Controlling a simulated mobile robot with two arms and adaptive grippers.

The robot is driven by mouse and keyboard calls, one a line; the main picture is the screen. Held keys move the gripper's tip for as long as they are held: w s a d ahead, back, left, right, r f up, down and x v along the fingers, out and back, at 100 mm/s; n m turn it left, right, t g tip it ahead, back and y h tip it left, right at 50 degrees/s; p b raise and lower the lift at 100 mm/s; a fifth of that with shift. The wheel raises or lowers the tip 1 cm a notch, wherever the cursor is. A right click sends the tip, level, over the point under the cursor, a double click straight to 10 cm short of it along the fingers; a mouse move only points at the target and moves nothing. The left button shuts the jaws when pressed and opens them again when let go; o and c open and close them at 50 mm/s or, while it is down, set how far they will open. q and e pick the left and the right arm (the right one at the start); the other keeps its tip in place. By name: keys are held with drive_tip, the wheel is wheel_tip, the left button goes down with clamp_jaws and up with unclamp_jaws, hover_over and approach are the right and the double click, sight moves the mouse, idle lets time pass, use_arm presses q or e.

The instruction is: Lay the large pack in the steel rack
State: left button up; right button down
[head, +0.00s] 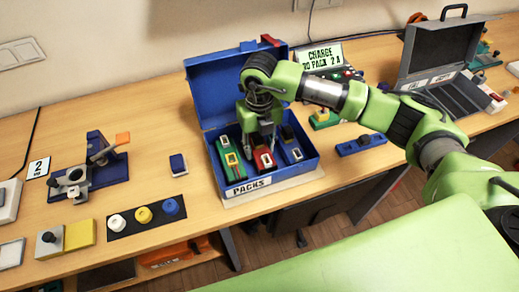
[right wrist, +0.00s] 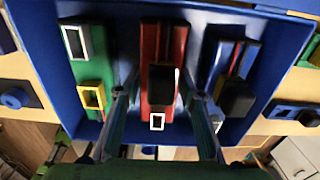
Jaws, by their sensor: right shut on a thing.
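A red pack (head: 264,161) lies in the middle of the blue PACKS case (head: 270,182), between a green pack (head: 230,158) and a blue pack (head: 292,147). My right gripper (head: 262,137) reaches down into the case and is shut on the red pack. In the right wrist view its fingers (right wrist: 160,118) stand on either side of the red pack (right wrist: 162,45), near its dark block. I cannot tell for sure which pack is the large one. No rack is clearly recognisable as steel. My left gripper is not in view.
The blue case's lid (head: 222,90) stands open behind the packs. An open grey case (head: 438,50) with slots stands at the right. A blue holder (head: 360,145) lies right of the packs. A button strip (head: 146,214) and a blue fixture (head: 90,168) are at the left.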

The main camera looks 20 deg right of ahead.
drive_tip(key=shift+r, duration=0.15)
drive_tip(key=shift+w+r, duration=0.1)
drive_tip(key=shift+r, duration=0.75)
drive_tip(key=s+a+r+b, duration=0.5)
drive_tip(key=s+a+r, duration=0.3)
drive_tip(key=s+r, duration=0.3)
drive_tip(key=shift+s, duration=0.4)
